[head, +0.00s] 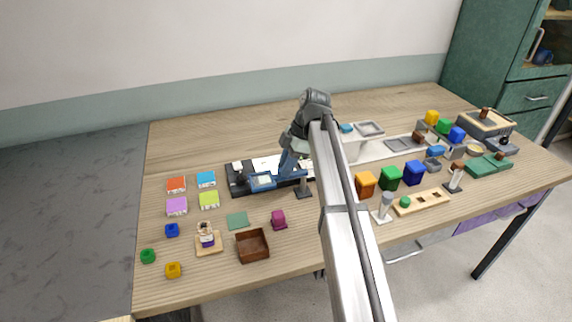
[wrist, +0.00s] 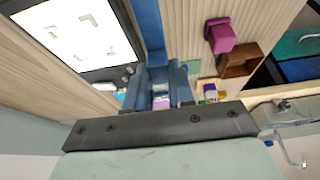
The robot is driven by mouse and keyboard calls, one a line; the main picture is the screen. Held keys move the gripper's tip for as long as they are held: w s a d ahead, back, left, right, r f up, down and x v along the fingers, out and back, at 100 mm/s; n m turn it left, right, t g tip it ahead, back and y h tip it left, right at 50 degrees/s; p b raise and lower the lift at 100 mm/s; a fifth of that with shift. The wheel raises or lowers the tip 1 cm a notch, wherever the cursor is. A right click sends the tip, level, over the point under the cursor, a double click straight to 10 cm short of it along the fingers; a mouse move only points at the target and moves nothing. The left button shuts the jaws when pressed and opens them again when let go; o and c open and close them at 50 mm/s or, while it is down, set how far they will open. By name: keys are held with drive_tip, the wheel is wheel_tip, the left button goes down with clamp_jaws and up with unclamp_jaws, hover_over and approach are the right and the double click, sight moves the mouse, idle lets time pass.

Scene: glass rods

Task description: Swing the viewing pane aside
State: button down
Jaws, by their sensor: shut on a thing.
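A black board (head: 232,186) with white panels lies at the middle of the table. The viewing pane (head: 262,182), a small blue-framed piece, sits at its front edge. My gripper (head: 287,176) reaches down at the right of the pane. In the wrist view, my gripper's blue fingers (wrist: 160,88) are close together around a blue bar (wrist: 148,25), which seems to be part of the pane's frame. The exact contact is hidden by the fingers.
A magenta block (head: 279,220), a green mat (head: 238,221) and a brown box (head: 252,246) lie in front. Coloured blocks and trays crowd the right side. The table behind the board is mostly clear.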

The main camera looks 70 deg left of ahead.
drive_tip(key=c, duration=1)
unclamp_jaws()
drive_tip(key=shift+o, duration=0.2)
drive_tip(key=v, duration=1.4)
drive_tip(key=shift+s+f, duration=0.1)
